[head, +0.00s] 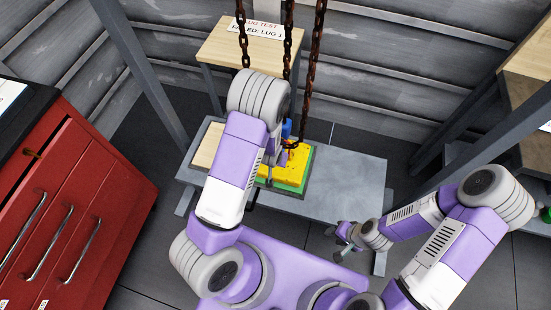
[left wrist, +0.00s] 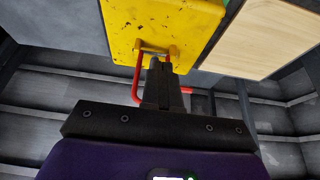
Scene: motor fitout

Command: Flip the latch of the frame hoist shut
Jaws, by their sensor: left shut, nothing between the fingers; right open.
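The frame hoist shows as rusty chains (head: 315,45) hanging over a yellow block (head: 292,168) on a green base (head: 303,184). In the left wrist view the yellow block (left wrist: 180,25) fills the top middle, and a thin bent red rod (left wrist: 137,85) runs beside my left gripper (left wrist: 157,64). That gripper is shut and empty, its tips close to a small metal loop at the block's edge. Whether they touch the rod or loop I cannot tell. I cannot make out the latch for certain; my left arm hides part of the block. My right gripper (head: 347,236) is open and empty.
The block stands on a grey table (head: 352,175) with bare room on its right. A wooden stand with a sign (head: 255,25) is behind. A red drawer cabinet (head: 85,200) is at left. Grey metal posts (head: 145,75) rise on both sides.

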